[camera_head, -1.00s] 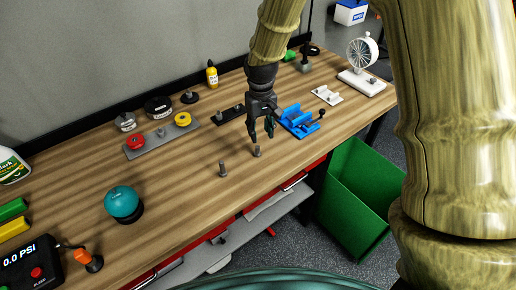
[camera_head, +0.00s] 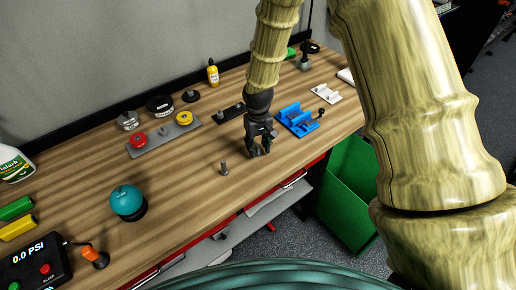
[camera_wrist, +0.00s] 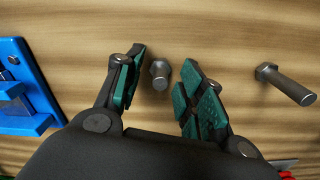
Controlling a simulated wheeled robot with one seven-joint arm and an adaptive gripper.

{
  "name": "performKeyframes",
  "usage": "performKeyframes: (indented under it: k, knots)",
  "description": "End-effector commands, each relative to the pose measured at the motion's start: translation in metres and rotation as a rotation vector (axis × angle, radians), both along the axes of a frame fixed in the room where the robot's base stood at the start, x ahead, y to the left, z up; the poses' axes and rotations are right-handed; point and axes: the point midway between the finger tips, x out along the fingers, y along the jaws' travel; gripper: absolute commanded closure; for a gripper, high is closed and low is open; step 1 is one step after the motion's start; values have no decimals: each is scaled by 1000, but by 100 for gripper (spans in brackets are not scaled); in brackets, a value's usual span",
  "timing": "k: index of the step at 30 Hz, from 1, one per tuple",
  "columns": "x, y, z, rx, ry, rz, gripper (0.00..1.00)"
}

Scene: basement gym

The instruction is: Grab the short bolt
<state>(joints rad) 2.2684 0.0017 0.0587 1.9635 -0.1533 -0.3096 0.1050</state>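The short bolt (camera_wrist: 160,73) stands on the wooden bench between my fingers in the wrist view. A longer bolt (camera_head: 224,168) stands to the left of my gripper in the head view and at the right in the wrist view (camera_wrist: 286,84).
A blue fixture (camera_head: 297,119) is close behind and right of my gripper. A dark plate (camera_head: 229,113) lies behind it. A teal ball (camera_head: 127,201) sits left on the bench. The bench's front edge is near, with a green bin (camera_head: 348,200) below.

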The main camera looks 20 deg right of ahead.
Motion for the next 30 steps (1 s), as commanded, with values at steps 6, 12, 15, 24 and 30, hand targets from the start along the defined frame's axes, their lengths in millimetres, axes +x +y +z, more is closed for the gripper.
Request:
performKeyframes:
  k: [6,12,15,24,30]
  knots:
    - [0,0,-6,0,-1,0,61]
    - [0,0,-6,0,-1,0,69]
    - [0,0,-6,0,-1,0,87]
    - [0,0,-6,0,0,0,100]
    - [0,0,-5,0,-1,0,100]
